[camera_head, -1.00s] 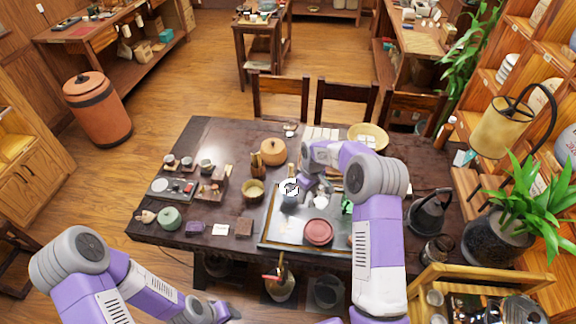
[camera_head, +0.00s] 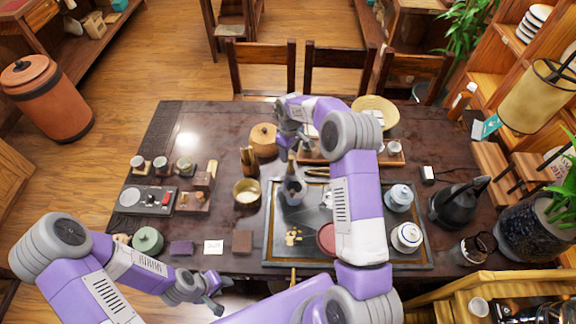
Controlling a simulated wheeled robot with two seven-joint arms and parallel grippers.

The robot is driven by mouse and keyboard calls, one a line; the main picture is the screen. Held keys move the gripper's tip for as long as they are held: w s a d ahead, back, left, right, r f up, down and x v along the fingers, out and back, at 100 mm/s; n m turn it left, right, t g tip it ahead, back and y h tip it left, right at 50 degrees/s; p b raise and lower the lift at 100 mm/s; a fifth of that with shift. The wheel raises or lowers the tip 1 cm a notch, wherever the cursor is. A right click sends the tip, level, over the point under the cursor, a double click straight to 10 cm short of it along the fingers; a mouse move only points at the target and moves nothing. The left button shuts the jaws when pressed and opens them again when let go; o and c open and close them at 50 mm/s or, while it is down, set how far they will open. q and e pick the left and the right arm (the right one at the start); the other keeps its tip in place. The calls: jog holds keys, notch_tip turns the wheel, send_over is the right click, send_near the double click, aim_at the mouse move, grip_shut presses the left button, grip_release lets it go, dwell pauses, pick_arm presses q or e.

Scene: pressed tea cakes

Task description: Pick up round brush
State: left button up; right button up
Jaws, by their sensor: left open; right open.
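A grey-blue, rounded thing (camera_head: 293,190) stands on the dark tray (camera_head: 283,248) with a pale upright stem. It may be the round brush, alone or in a cup; I cannot tell which. My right gripper (camera_head: 289,142) is open, above and behind it in the picture, close to the stem's top. Whether they touch is unclear. My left gripper (camera_head: 216,299) is open and empty, low at the table's front edge, far from the brush.
My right arm hides part of the tray and a red round dish (camera_head: 326,238). A white lidded pot (camera_head: 406,236) and a dark kettle (camera_head: 458,203) are at the right.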

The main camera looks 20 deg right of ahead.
aim_at(290, 162)
jog(key=shift+s+f, duration=0.25)
jog(key=shift+f, duration=0.85)
notch_tip(290, 162, down, 5)
jog(key=shift+w+d+r, duration=0.15)
jog(key=shift+c, duration=0.3)
grip_shut()
